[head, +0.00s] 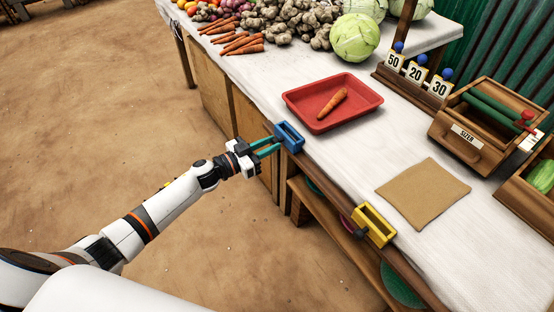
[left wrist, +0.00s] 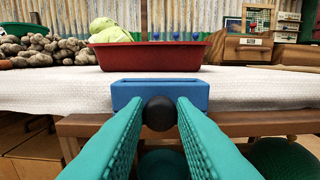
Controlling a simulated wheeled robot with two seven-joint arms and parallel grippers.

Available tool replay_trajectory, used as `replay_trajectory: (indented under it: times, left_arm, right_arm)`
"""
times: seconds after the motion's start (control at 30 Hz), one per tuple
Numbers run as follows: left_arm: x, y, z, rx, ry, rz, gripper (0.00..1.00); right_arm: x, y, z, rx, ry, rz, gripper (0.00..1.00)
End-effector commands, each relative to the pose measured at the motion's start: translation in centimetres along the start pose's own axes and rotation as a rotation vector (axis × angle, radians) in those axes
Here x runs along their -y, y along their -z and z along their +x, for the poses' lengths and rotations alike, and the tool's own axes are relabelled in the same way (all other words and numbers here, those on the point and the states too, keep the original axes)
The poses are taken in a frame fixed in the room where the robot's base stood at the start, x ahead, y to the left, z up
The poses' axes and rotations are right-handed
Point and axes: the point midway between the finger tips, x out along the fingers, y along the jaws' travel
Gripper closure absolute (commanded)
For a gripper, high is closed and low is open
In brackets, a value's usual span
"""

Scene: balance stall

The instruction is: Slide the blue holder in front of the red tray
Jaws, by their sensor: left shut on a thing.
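The blue holder (head: 289,137) sits at the front edge of the white-covered table, just in front of the red tray (head: 309,120). The tray holds one carrot (head: 332,104). My left gripper (head: 268,147) has teal fingers, and they are shut on the dark round knob (left wrist: 160,114) on the front of the blue holder. In the left wrist view the blue holder (left wrist: 130,92) is straight ahead, with the red tray (left wrist: 150,55) behind it, reaching further to the left than to the right. My right gripper is not in view.
A yellow holder (head: 374,225) with a dark knob sits further right along the same edge. A brown mat (head: 423,193) lies behind it. A wooden sizer box (head: 466,138) and number cards (head: 416,72) stand at the back. Carrots, roots and cabbages (head: 354,38) lie at the far end.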

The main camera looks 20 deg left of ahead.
Motion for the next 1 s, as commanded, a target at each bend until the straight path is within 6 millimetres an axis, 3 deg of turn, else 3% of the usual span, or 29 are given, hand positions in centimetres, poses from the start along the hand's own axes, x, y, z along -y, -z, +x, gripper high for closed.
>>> replay_trajectory:
  times: [0.1, 0.4, 0.43, 0.57, 0.87, 1.0]
  left_arm:
    - [-1.1, 0.1, -0.1, -0.002, -0.003, 0.001, 1.0]
    - [-1.1, 0.1, -0.1, -0.001, -0.001, -0.001, 1.0]
    - [-1.1, 0.1, -0.1, -0.001, -0.001, -0.001, 0.74]
    - [-1.1, 0.1, -0.1, -0.001, -0.001, -0.001, 0.55]
    - [-1.0, 0.0, -0.2, 0.0, 0.0, -0.001, 0.55]
    - [-1.0, 0.1, -1.7, -0.003, 0.0, 0.0, 0.55]
  right_arm:
    - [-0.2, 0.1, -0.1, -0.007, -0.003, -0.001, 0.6]
    - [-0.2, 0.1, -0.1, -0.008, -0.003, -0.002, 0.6]
    - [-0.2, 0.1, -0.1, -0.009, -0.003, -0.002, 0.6]
    - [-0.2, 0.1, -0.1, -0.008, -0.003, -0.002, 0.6]
    - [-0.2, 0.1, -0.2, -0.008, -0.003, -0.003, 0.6]
    - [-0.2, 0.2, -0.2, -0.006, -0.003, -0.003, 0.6]
